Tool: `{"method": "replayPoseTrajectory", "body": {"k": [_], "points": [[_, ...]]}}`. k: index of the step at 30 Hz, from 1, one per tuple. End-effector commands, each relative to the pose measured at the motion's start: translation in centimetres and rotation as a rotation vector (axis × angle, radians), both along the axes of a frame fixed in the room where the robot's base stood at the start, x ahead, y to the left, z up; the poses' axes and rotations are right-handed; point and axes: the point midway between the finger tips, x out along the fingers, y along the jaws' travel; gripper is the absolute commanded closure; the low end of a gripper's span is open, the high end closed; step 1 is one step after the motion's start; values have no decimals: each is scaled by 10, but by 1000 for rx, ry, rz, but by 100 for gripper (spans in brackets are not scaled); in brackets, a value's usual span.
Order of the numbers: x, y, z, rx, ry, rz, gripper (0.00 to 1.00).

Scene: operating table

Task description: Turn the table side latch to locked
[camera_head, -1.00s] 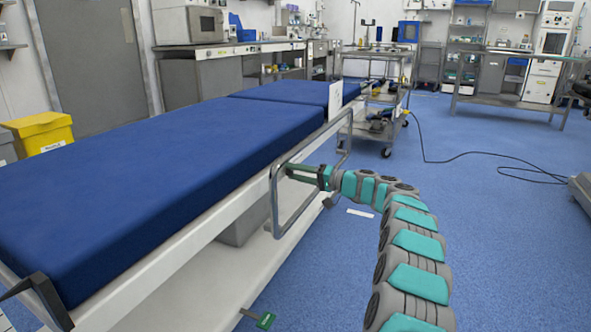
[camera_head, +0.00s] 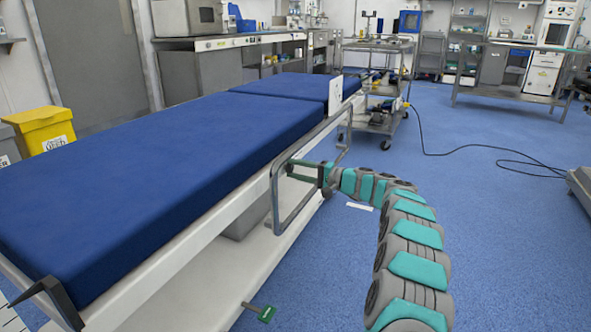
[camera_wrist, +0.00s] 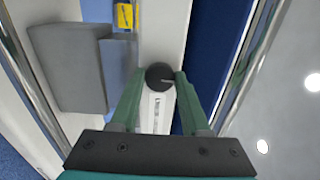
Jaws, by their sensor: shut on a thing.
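The side latch shows in the wrist view as a dark round knob (camera_wrist: 160,77) with a light mark, at the end of a pale slotted strip (camera_wrist: 155,108) on the table's side. My gripper (camera_wrist: 160,75) has its two green fingers on either side of the knob and is shut on it. In the head view my gripper (camera_head: 298,168) reaches through the metal side rail (camera_head: 276,205) to the side of the operating table (camera_head: 205,253). The knob cannot be made out in the head view.
The rail's bars run close by on both sides of my gripper. A green-tipped lever (camera_head: 266,313) sticks out low at the table's base. A steel trolley (camera_head: 378,125) stands beyond the table. The blue floor (camera_head: 500,235) to the right is mostly clear, with a dark cable across it.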

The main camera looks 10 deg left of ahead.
Motion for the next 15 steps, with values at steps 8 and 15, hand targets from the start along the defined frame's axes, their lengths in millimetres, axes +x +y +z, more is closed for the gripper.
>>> {"method": "replayPoseTrajectory", "body": {"k": [8, 15], "points": [[1, -1, 0, 1, 0, -2, 49], [0, 0, 0, 0, 0, -1, 24]]}}
